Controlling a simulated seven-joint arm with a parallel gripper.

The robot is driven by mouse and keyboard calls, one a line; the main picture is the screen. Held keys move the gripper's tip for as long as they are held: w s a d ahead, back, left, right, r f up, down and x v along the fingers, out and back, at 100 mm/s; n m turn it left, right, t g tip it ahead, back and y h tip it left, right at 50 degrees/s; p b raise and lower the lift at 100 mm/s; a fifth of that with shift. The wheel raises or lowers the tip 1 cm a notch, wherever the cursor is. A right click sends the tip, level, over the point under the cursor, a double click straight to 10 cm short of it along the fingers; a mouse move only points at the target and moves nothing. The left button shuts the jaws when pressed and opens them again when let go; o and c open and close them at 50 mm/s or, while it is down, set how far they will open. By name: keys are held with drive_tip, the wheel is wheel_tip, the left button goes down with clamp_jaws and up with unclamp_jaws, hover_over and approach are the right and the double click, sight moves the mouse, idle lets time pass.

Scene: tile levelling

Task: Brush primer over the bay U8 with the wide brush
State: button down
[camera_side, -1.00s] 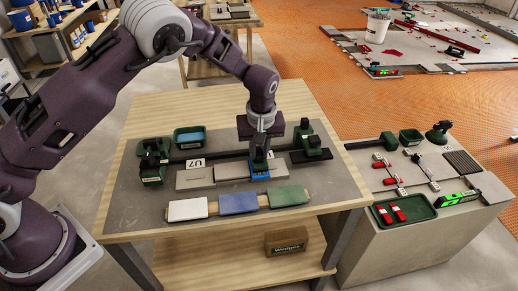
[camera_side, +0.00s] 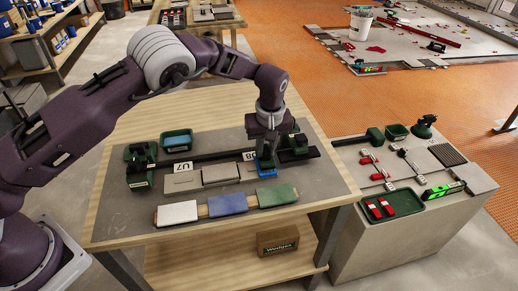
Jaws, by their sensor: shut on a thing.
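My gripper (camera_side: 267,148) points down over the right part of the bench and is shut on the wide brush, whose body is largely hidden by the jaws. The brush's blue lower part (camera_side: 265,165) is low at the bay U8, just right of the U8 card (camera_side: 249,156). Blue also shows at the surface under it; I cannot tell wet primer from brush there. A green tray with blue contents (camera_side: 176,141) stands at the back left of the bench.
Grey tiles (camera_side: 222,174) lie left of the brush by the U7 card (camera_side: 183,167). White, blue (camera_side: 227,204) and green tiles lie along the front. Dark green clamp-like blocks (camera_side: 139,168) flank the row. A side stand at right holds tools and a green tray (camera_side: 394,205).

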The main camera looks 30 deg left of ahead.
drive_tip(key=shift+s+a, duration=0.85)
drive_tip(key=shift+s, duration=0.05)
drive_tip(key=shift+s+a, duration=1.05)
drive_tip(key=shift+a, duration=0.05)
drive_tip(key=shift+w+d, duration=2)
drive_tip(key=v, duration=0.5)
drive_tip(key=w+a+v, duration=0.1)
drive_tip(key=v, duration=0.2)
drive_tip(key=shift+w+r, duration=0.1)
drive_tip(key=shift+r, duration=0.05)
